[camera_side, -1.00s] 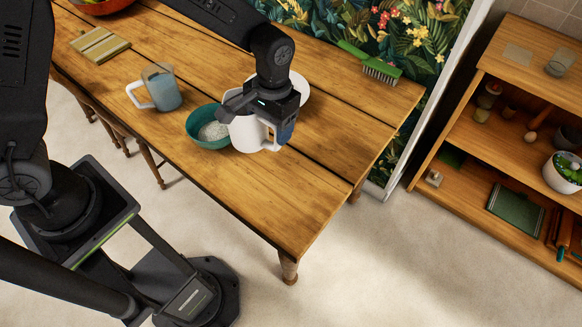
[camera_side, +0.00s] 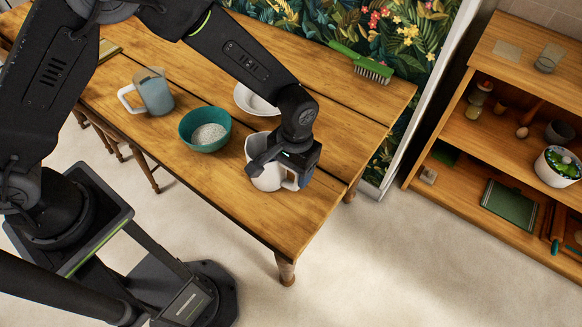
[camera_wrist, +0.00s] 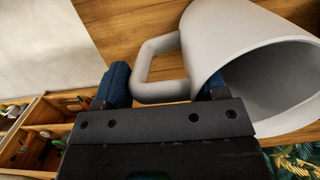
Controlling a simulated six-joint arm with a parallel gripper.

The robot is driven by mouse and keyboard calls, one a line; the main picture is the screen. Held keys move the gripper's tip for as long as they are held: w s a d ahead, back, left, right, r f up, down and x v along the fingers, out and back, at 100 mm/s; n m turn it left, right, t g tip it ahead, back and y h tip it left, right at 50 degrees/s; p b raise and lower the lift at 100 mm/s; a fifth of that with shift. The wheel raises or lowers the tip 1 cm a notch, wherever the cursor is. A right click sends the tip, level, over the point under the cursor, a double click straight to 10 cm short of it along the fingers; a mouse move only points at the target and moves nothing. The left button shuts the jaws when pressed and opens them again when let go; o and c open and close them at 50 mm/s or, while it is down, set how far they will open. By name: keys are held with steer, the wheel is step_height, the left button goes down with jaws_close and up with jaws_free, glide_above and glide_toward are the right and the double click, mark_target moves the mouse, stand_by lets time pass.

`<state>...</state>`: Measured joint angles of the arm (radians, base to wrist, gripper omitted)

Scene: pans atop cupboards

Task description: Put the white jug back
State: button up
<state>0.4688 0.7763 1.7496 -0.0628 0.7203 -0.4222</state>
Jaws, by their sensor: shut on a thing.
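The white jug (camera_side: 261,147) is at the right part of the wooden table, right of and nearer than the teal bowl. It also shows in the wrist view (camera_wrist: 220,30), its open mouth facing right and its handle (camera_wrist: 160,72) on the left. My gripper (camera_side: 285,163) is at the jug's rim in the side view. In the wrist view my gripper (camera_wrist: 165,85) has one blue finger outside, left of the handle, and the other at the jug's mouth, with handle and wall between them. Whether the jug's base touches the table cannot be told.
The teal bowl (camera_side: 184,130) with pale contents, a blue-grey jug (camera_side: 153,96) and a white plate (camera_side: 247,100) stand on the table (camera_side: 225,190). A green brush (camera_side: 362,65) lies at the back. A wooden shelf unit (camera_side: 450,100) stands at right. The table's front right is clear.

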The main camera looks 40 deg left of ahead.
steer(key=o, duration=1.3)
steer(key=shift+f, duration=0.1)
steer(key=shift+o, duration=0.2)
step_height(320, 180, up, 12)
steer(key=w, duration=0.1)
steer(key=shift+w+r, duration=0.15)
steer(key=shift+r, duration=0.05)
steer(key=s+a+r+t, duration=0.2)
steer(key=s+a+r, duration=0.3)
steer(key=a+r, duration=0.3)
steer(key=s+a+r+t, duration=0.3)
steer(key=s+a+r, duration=0.2)
steer(key=a+r, duration=0.2)
steer(key=s+a+t, duration=0.1)
steer(key=s+a, duration=0.4)
steer(key=s, duration=0.2)
steer(key=shift+s+r+t, duration=0.25)
steer(key=shift+r+t, duration=0.05)
steer(key=shift+t, duration=0.1)
